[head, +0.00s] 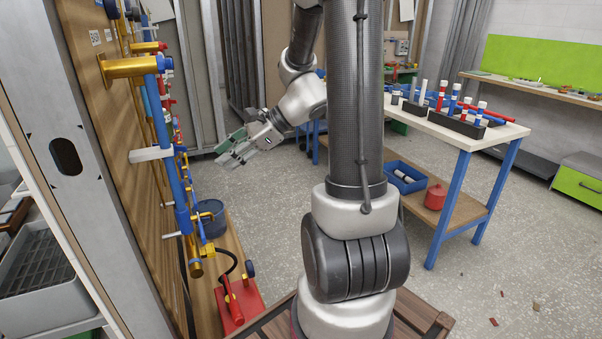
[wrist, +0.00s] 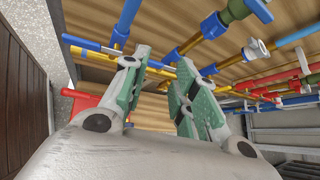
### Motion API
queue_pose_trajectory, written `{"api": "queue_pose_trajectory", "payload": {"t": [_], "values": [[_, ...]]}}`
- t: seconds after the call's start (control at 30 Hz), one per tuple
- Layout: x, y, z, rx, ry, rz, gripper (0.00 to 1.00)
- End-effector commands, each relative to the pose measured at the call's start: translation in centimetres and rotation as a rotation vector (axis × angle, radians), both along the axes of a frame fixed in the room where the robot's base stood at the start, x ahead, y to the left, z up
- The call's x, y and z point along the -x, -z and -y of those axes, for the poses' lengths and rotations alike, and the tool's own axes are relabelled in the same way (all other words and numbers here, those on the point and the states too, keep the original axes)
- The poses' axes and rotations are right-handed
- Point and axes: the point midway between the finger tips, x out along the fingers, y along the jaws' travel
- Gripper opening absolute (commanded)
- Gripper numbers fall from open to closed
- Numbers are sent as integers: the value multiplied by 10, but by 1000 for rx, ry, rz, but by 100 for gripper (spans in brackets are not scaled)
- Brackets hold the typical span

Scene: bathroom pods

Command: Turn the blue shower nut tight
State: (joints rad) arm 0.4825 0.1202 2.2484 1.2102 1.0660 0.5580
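My gripper (head: 230,151) hangs in free air to the right of the wooden pipe panel (head: 150,190) in the head view. Its green-padded fingers also show in the wrist view (wrist: 162,68), spread apart with nothing between them. Blue fittings sit on the pipework: one at the end of a thick brass pipe (head: 165,63) in the head view, and others in the wrist view, such as a blue fitting (wrist: 213,26) near a green valve body (wrist: 235,10). I cannot tell which one is the shower nut. No blue fitting touches the fingers.
A blue bucket (head: 211,217) and a red tool stand (head: 240,303) are low beside the panel. A workbench (head: 463,139) with racks of red, blue and white pieces stands at right. The floor between is mostly clear.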

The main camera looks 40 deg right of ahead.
Motion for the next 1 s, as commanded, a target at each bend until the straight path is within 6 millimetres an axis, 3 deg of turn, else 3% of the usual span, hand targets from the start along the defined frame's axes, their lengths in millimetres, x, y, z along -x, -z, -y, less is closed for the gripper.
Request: {"api": "queue_pose_trajectory", "payload": {"t": [0.23,0.6,0.8,1.0], "values": [[50,18,10,229,-261,48,29],[125,24,40,593,-750,144,29],[155,16,62,776,-1008,190,29],[170,8,76,888,-1161,214,29]]}}
